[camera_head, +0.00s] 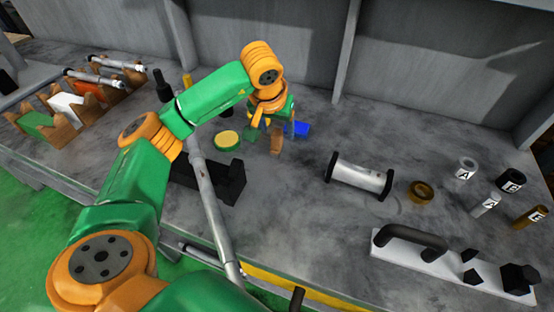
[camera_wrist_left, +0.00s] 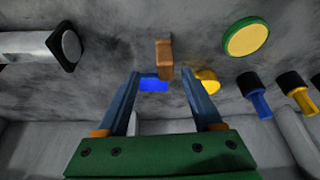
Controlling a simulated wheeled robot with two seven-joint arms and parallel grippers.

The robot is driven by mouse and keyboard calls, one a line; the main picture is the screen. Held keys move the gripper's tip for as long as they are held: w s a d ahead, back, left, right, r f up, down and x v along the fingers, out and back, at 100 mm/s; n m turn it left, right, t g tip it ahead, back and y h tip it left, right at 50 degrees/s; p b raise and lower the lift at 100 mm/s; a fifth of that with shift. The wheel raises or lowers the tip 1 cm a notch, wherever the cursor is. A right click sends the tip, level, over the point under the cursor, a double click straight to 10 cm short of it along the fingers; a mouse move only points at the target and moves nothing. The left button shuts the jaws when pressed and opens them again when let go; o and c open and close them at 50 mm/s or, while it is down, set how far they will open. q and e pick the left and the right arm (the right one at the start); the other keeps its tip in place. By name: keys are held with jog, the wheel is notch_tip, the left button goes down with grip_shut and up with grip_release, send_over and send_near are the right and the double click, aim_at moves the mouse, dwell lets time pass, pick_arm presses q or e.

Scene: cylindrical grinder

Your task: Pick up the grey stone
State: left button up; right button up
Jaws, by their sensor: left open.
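I cannot make out a grey stone for certain in either view. My left gripper (camera_head: 268,124) is over the bench near its back middle, and it also shows in the left wrist view (camera_wrist_left: 160,76), open with nothing held between its fingers. Beyond the fingertips are a brown block (camera_wrist_left: 164,58) and a blue piece (camera_wrist_left: 153,84), with a yellow round piece (camera_wrist_left: 207,80) to the right. The brown block (camera_head: 277,139) and blue piece (camera_head: 298,129) show beside the gripper in the head view, where the gripper partly hides this area. My right gripper is not in view.
A green-rimmed yellow disc (camera_head: 227,140) lies left of the gripper. A black holder (camera_head: 231,183) is nearer the front. A metal cylinder with black ends (camera_head: 358,176), an amber ring (camera_head: 420,192) and a white plate with a black handle (camera_head: 398,257) are to the right.

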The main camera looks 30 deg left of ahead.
aim_at(275, 135)
pick_arm(q)
jog(key=shift+p+x, duration=0.45)
jog(key=shift+x, duration=0.55)
jog(key=x, duration=0.3)
jog(key=p+x, duration=0.1)
jog(key=x, duration=0.1)
jog(key=shift+a+f, duration=0.25)
jog(key=shift+a, duration=0.2)
jog(key=shift+r, duration=0.1)
grip_shut()
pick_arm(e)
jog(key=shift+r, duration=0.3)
